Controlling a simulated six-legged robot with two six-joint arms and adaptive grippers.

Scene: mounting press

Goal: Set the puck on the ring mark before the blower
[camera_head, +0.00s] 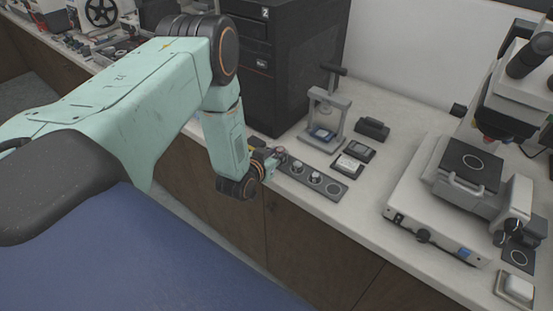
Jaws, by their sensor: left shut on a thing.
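My left gripper (273,157) is low over the bench's front edge, at the left end of a dark strip (323,183). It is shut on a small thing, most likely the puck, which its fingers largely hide. Small round pieces (315,178) stand on the strip to the right of the gripper. A pale ring mark (518,257) shows on a dark plate at the far right, and another ring (472,162) is on the microscope's stage. I cannot tell which thing is the blower. My right gripper is out of view.
A small press (323,125) stands behind the strip, with small dark boxes (372,129) beside it. A tall black cabinet (290,65) is behind my left arm. The microscope (450,190) fills the right. Bare bench shows between strip and microscope.

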